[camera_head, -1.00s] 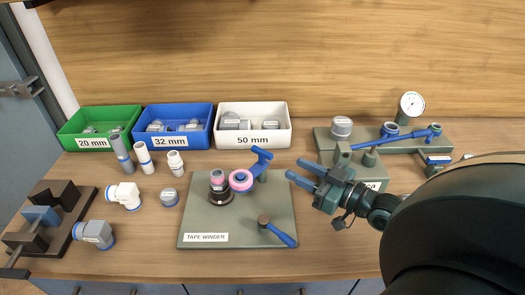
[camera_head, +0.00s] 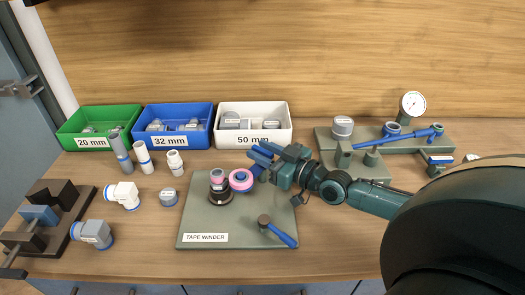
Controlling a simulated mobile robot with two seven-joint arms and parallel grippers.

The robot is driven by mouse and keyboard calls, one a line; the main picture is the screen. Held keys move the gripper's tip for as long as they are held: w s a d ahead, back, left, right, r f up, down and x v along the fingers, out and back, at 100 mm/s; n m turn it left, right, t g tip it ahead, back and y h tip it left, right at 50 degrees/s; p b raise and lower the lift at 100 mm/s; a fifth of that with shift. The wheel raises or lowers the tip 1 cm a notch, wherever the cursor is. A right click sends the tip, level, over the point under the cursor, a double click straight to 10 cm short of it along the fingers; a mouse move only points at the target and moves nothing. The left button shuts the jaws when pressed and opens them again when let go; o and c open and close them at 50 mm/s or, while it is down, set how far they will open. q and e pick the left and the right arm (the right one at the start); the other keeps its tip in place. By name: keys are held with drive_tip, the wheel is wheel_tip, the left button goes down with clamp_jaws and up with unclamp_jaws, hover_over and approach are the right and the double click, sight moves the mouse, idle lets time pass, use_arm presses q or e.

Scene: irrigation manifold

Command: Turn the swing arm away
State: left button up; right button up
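The tape winder (camera_head: 250,232) is a grey-green plate in the middle of the bench. It carries a dark spindle (camera_head: 219,197) with a grey and pink fitting on top. The blue swing arm (camera_head: 257,172) holds a pink tape roll (camera_head: 240,180) close beside that fitting. My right gripper (camera_head: 262,153) reaches in from the right, and its blue fingers are at the swing arm's raised end. They overlap that end in the view, so I cannot tell whether they grip it. My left gripper is out of view.
A blue-handled crank (camera_head: 280,235) is at the plate's front right. Green (camera_head: 98,141), blue (camera_head: 178,141) and white (camera_head: 254,137) bins stand behind. Loose pipe fittings and a dark clamp (camera_head: 45,215) are at left. A gauge stand (camera_head: 413,104) is at back right.

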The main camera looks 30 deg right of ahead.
drive_tip(key=shift+w, duration=0.1)
clamp_jaws()
idle(0.4)
